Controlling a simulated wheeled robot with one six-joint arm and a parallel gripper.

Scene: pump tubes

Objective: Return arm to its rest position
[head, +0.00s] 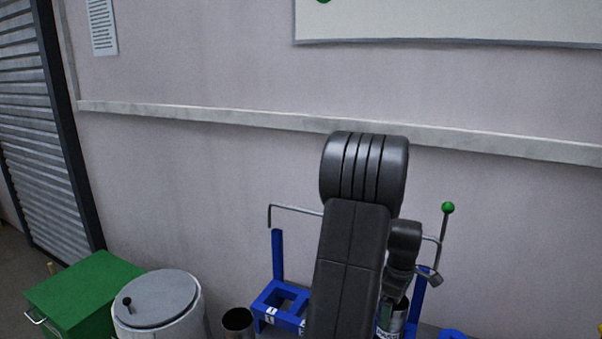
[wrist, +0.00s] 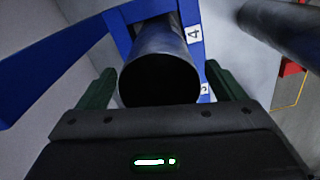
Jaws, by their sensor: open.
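In the wrist view my gripper (wrist: 163,88) is open, its two green fingers apart on either side of a dark grey metal tube (wrist: 166,55). The tube's open end faces the wrist camera, and a gap shows between it and each finger. The tube sits at a blue rack (wrist: 120,20) with white number labels, one reading 4. In the head view my dark arm stands raised in front of the blue rack (head: 278,255) and hides much of it.
A green box (head: 85,290) and a pale drum with a grey lid (head: 158,297) stand at the lower left. A dark open cup (head: 238,320) is between drum and rack. A green-knobbed rod (head: 447,208) rises right of my arm.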

